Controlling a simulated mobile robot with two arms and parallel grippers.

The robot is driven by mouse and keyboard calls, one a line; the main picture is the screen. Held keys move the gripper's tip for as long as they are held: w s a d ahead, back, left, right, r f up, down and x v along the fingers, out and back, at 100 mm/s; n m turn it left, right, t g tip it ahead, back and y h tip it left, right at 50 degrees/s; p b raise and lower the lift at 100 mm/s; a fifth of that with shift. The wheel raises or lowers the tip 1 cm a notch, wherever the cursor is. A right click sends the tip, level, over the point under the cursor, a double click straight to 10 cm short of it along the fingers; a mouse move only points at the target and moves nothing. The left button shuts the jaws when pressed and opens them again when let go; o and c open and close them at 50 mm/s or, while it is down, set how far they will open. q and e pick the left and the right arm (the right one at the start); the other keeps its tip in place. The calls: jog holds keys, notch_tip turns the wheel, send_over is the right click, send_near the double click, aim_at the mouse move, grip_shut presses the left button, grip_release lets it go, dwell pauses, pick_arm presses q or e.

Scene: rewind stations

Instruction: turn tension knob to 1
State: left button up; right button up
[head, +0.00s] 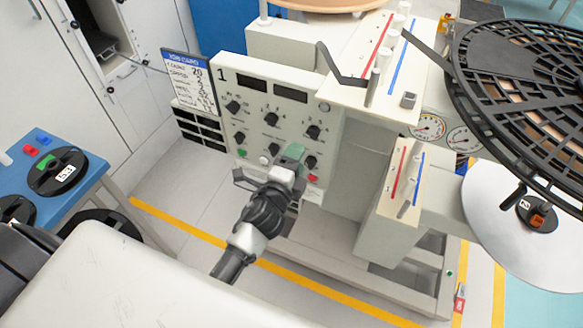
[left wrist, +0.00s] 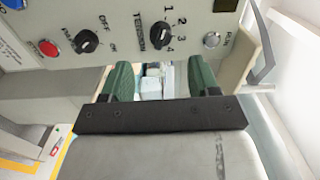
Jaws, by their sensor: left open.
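The tension knob (left wrist: 159,36) is black and round, on the beige control panel (left wrist: 120,20) in the left wrist view. Its "TENSION" label is on the left and the numbers 1 to 4 arc along its right. I cannot tell its setting surely. In the head view the panel (head: 256,103) is marked 1 and has several knobs; which is the tension knob is unclear. My left gripper (head: 291,155) is in front of the panel's lower part. In the left wrist view its green fingers (left wrist: 160,78) are apart and empty, just below the knob, not around it.
A job card (head: 188,82) hangs left of the panel. Gauges (head: 428,127) and a large black reel (head: 520,90) are right. A blue table (head: 85,180) stands left.

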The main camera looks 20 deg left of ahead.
pick_arm(q)
jog(key=shift+s, duration=1.4)
